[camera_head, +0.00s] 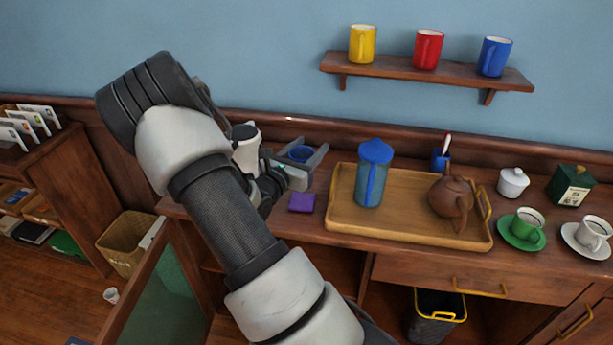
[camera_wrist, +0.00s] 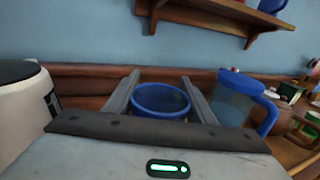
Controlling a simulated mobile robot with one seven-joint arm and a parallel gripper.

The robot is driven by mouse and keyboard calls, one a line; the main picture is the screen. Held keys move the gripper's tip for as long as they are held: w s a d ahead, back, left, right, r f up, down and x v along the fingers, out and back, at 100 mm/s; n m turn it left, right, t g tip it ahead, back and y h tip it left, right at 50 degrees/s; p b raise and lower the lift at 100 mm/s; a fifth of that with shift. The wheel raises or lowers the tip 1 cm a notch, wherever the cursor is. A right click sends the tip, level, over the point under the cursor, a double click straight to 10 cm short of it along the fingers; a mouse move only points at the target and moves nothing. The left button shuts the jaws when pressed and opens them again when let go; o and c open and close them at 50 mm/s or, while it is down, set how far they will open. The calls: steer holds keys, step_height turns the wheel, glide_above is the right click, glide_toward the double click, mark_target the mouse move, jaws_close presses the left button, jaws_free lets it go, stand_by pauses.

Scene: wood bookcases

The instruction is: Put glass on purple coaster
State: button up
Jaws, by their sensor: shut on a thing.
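My gripper (camera_head: 304,151) is shut on a blue glass (camera_head: 301,155), with one finger on each side of it. In the wrist view the glass's round blue rim (camera_wrist: 160,97) shows between the two fingers; its lower part is hidden by the gripper body. The glass looks upright. The purple coaster (camera_head: 301,202) is a small dark square lying bare on the wooden counter, left of the tray. In the head view the glass appears beyond and above the coaster. I cannot tell its exact height over the counter. The coaster is not visible in the wrist view.
A wooden tray (camera_head: 408,232) with a blue pitcher (camera_head: 370,178) and a brown teapot (camera_head: 451,199) stands close right of the coaster. Cups on saucers stand farther right. A wall shelf (camera_head: 428,71) with three mugs hangs above.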

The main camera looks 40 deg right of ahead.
steer(key=shift+f+b, duration=0.4)
steer(key=shift+f, duration=2.45)
steer(key=shift+f, duration=0.2)
steer(key=o, duration=1.5)
